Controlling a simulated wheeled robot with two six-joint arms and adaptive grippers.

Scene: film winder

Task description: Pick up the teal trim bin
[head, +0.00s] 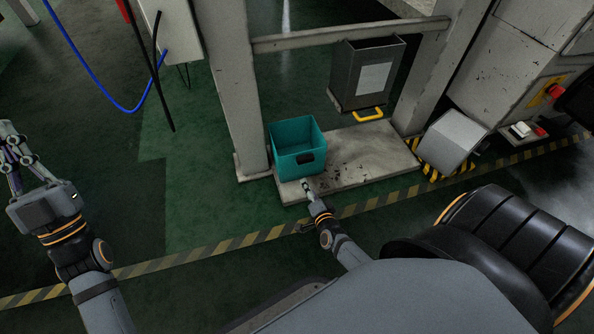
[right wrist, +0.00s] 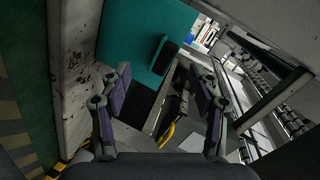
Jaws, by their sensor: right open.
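The teal trim bin (head: 297,159) stands upright on a low pale slab in the head view, with its open top up and a dark handle slot on its front. My right gripper (head: 305,186) is just below and in front of that face. In the right wrist view the bin (right wrist: 135,38) fills the upper middle, beyond the fingertips, and looks tilted. The right fingers (right wrist: 163,88) are wide apart with nothing between them; I see no contact.
The slab (head: 352,158) carries the bin between two grey machine posts (head: 236,95). A grey box (head: 366,78) with a white label and yellow handle is behind and right. A grey hopper (head: 455,138) stands farther right. Striped floor tape (head: 215,248) crosses in front; green floor is clear left.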

